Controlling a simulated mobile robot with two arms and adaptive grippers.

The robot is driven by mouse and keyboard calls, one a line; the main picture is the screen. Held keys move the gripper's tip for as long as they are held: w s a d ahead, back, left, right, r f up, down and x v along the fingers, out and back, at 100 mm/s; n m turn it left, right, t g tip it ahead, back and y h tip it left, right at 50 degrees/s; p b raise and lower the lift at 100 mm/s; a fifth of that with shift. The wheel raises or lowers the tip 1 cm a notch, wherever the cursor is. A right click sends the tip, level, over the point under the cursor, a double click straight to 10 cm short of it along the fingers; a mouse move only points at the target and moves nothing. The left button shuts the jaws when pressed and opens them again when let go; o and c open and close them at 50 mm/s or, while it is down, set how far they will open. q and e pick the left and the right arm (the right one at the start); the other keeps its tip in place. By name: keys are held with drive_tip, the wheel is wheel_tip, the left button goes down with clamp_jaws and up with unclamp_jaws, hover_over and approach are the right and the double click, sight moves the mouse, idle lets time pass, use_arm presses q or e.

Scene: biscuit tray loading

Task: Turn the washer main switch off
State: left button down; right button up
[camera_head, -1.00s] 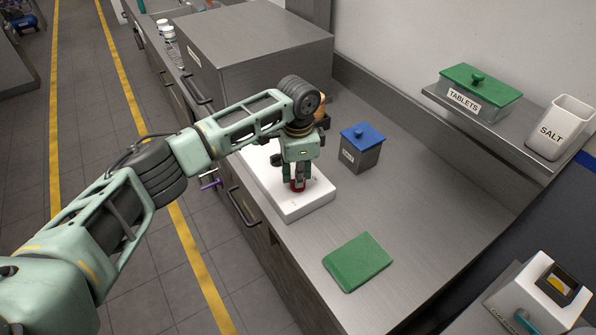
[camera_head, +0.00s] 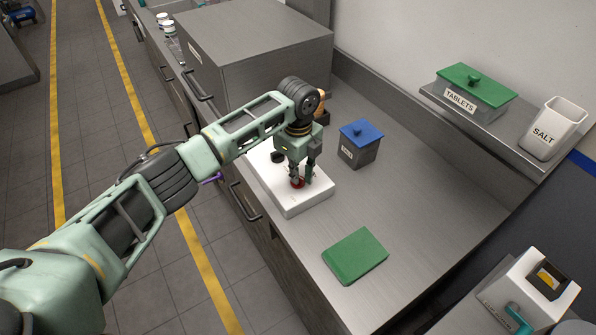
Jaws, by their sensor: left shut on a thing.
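A red knob (camera_head: 297,184) sits on top of a low white box (camera_head: 318,193) on the steel counter. My left gripper (camera_head: 301,181) points down over the box, shut on the red knob, and its fingers hide part of the knob. A small dark part (camera_head: 277,157) shows on the box behind the gripper. Any markings around the knob are too small to read. My right gripper is out of view.
A blue-lidded tin (camera_head: 359,146) stands right of the box, and a green block (camera_head: 355,256) lies nearer. A large steel housing (camera_head: 255,55) stands behind. A white device with a teal handle (camera_head: 518,318) is at lower right.

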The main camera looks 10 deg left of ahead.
use_arm(q)
drive_tip(key=shift+w+r+m, duration=0.1)
drive_tip(key=shift+r+m, duration=0.1)
drive_tip(key=shift+m, duration=1.4)
drive_tip(key=c, duration=1.8)
unclamp_jaws()
drive_tip(key=shift+c, duration=0.2)
drive_tip(key=shift+f, duration=0.1)
wheel_tip(320, 180, up, 12)
